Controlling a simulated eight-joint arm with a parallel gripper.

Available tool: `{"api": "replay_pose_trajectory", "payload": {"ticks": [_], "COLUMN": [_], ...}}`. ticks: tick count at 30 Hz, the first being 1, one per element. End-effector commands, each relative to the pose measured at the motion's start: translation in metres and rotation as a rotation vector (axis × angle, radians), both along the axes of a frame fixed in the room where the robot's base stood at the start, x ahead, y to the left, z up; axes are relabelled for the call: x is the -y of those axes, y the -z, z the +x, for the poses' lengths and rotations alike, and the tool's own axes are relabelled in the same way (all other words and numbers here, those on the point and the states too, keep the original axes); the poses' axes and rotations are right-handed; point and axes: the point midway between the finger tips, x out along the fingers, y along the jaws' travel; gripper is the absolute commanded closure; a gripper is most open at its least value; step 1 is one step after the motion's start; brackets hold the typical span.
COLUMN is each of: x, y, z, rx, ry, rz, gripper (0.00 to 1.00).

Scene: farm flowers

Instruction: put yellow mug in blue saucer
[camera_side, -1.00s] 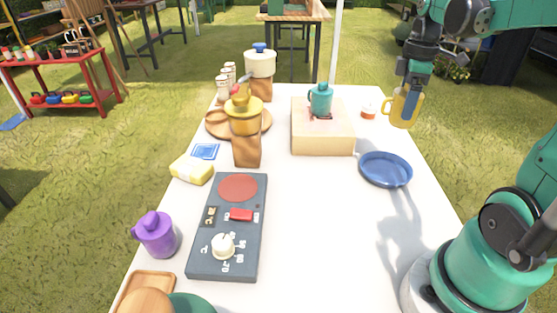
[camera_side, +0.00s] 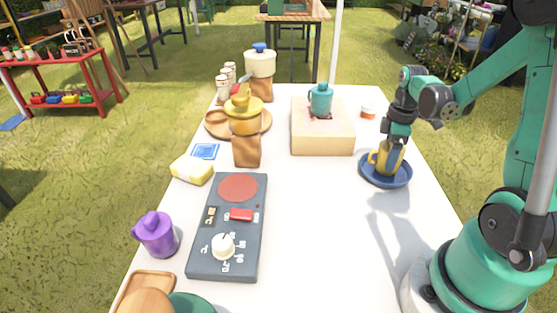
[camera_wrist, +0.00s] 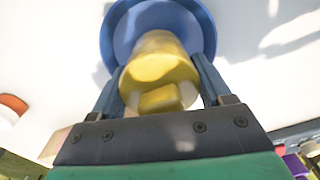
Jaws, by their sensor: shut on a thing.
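The yellow mug (camera_side: 386,159) is upright within the outline of the blue saucer (camera_side: 386,179) on the right side of the white table. I cannot tell whether its base touches the saucer. My gripper (camera_side: 391,160) is shut on the mug from above, with a finger on each side. In the wrist view the mug (camera_wrist: 160,66) sits between the two fingers of my gripper (camera_wrist: 160,85), and the saucer's rim (camera_wrist: 109,32) shows around and beyond it. The mug's handle points left in the side view.
A tan box (camera_side: 322,137) with a teal mug (camera_side: 320,99) on it stands left of the saucer. A small orange-and-white jar (camera_side: 368,112) is behind. A dark stove panel (camera_side: 228,227) and a purple mug (camera_side: 158,235) lie to the left. The table's front right is clear.

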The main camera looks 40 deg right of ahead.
Motion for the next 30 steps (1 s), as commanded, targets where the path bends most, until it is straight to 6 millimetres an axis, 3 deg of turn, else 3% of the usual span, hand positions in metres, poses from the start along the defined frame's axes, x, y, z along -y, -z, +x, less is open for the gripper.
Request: {"api": "replay_pose_trajectory", "payload": {"ticks": [8,9,11,22,30], "x": [0.000,0.000,0.000,0.000,0.001], "y": [0.003,0.003,0.003,-0.004,-0.045], "z": [0.000,0.000,0.000,0.000,0.000], "rx": [0.000,0.000,0.000,0.000,0.000], "ry": [0.000,0.000,0.000,0.000,0.000], "rz": [0.000,0.000,0.000,0.000,0.000], "gripper": [1.00,0.17,0.00,0.00,0.00]}}
